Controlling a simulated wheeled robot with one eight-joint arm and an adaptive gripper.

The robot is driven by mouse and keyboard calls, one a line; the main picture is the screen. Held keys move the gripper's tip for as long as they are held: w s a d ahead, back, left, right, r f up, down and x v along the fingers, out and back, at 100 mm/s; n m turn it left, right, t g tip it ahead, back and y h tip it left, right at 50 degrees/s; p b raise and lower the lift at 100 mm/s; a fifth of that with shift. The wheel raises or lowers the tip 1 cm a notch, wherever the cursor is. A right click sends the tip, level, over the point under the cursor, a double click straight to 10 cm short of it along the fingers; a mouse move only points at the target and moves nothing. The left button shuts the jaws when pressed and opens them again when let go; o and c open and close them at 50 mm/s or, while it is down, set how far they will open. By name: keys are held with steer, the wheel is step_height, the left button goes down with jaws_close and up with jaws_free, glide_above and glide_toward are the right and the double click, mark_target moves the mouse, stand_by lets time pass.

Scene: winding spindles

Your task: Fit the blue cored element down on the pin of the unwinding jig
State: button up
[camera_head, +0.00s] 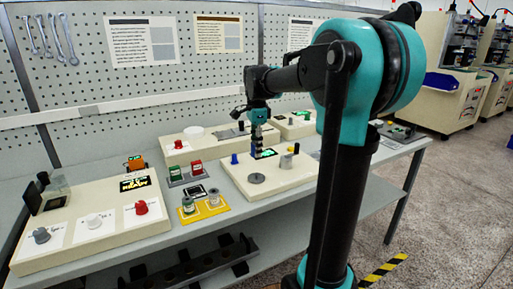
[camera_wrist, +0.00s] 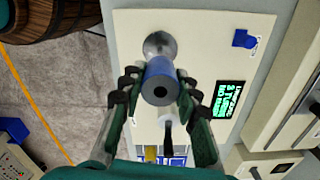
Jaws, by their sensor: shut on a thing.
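My gripper (camera_wrist: 155,88) is shut on the blue cored element (camera_wrist: 158,70), one finger on each side of it. The wrist view looks onto its end, with a dark round core hole. In the head view my gripper (camera_head: 258,152) is above the cream jig base (camera_head: 285,181); the element cannot be made out there. A grey round disc (camera_head: 256,178) lies on that base toward the front, and in the wrist view a grey disc (camera_wrist: 160,44) shows just past the element. I cannot see a pin on it; the element may cover it.
A blue peg (camera_head: 234,158), a green-lit display (camera_wrist: 231,98) and a white cylinder with a black top (camera_wrist: 168,130) stand on the same base. Left of it are red and green spools on a grey tray (camera_head: 184,181) and grey ones on a yellow tray (camera_head: 206,211).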

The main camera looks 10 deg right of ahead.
steer(key=shift+f, duration=0.15)
steer(key=shift+f, duration=2.75)
steer(key=shift+f, duration=1.7)
steer(key=o, duration=1.2)
steer(key=shift+o, duration=0.2)
step_height(320, 180, up, 12)
steer(key=shift+f, duration=0.1)
